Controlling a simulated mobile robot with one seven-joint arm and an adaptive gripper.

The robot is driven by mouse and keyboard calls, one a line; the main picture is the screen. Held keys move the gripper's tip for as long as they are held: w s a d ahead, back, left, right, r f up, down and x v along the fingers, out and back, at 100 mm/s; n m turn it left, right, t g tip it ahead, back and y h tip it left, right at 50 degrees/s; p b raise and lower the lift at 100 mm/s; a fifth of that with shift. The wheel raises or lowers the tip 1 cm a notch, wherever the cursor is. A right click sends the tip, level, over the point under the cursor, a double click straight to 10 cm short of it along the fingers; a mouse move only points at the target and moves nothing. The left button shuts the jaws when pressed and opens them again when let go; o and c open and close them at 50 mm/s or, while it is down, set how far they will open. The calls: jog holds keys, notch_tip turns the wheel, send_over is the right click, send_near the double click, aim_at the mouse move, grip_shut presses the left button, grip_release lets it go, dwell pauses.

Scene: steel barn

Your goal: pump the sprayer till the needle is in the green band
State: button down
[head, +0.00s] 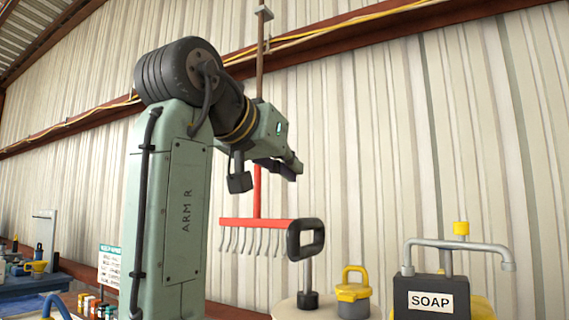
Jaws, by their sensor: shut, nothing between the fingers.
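The sprayer's black D-shaped pump handle (319,238) stands upright on a metal rod above a black collar (308,300). The cream top of the sprayer tank (287,307) shows at the bottom edge; the rest of the tank is cut off. A yellow-topped cap (352,289) stands beside the collar. No gauge, needle or green band shows in the head view. My gripper (291,168) is shut and empty, above and a little left of the handle in the picture, apart from it.
A black box labelled SOAP (430,299) with a grey pipe stands right of the sprayer. A red rake (257,224) hangs on the corrugated wall behind. A blue bench (35,284) with small items is at far left.

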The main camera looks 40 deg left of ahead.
jog(key=x, duration=0.6)
notch_tip(320, 180, down, 3)
jog(key=shift+s+f, duration=0.15)
jog(key=shift+s, duration=0.05)
jog(key=shift+d+f, duration=0.1)
jog(key=shift+f, duration=0.25)
